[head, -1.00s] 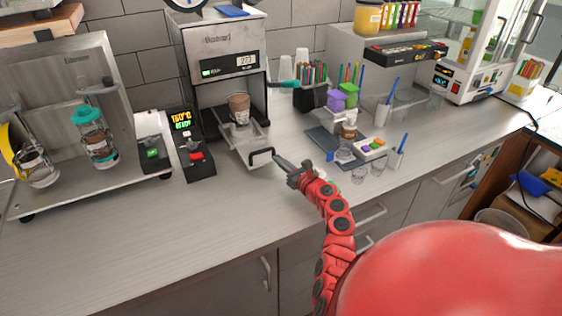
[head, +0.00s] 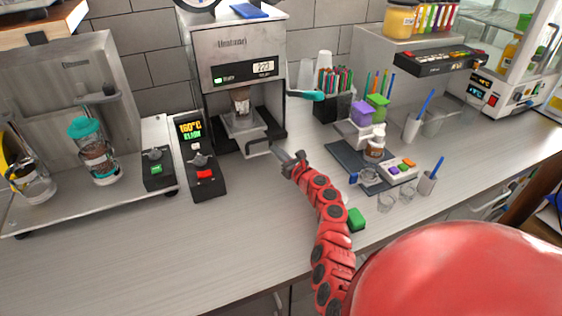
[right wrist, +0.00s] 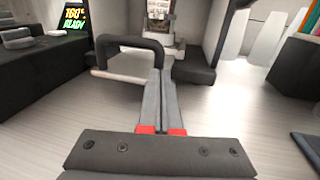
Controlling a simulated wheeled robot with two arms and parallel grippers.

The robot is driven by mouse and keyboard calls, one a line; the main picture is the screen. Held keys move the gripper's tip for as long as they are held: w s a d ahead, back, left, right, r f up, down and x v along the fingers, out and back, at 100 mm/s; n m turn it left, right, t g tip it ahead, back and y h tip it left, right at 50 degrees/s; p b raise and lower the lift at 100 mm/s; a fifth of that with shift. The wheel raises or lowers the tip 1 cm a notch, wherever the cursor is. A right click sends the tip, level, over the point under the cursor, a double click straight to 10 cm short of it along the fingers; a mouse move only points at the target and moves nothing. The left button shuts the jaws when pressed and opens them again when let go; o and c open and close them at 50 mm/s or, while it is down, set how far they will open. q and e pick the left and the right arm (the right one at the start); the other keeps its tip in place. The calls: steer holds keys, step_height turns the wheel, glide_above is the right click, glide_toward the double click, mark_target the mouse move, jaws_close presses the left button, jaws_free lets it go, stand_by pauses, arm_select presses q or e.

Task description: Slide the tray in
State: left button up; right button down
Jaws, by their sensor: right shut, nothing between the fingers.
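The cup sealer (head: 237,50) is a steel machine at the back of the counter. Its tray (head: 241,128) is mostly inside the machine, with a dark handle (head: 264,146) at the front. A brown cup (head: 241,101) sits upright in the tray under the sealing head. My right gripper (head: 280,153) is at the right end of the handle. In the right wrist view the shut fingers (right wrist: 158,75) reach to the right part of the handle (right wrist: 131,43), with nothing between them. Whether they touch it is hard to tell. My left gripper is not in view.
A control box (head: 200,157) with a lit display stands left of the sealer. A dark mat (head: 350,160) with small items and several clear cups lie to the right. A green block (head: 356,219) lies near my arm. The counter in front is clear.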

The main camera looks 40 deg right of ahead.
steer(key=shift+w+r, duration=0.1)
steer(key=shift+w, duration=0.3)
steer(key=shift+r, duration=0.2)
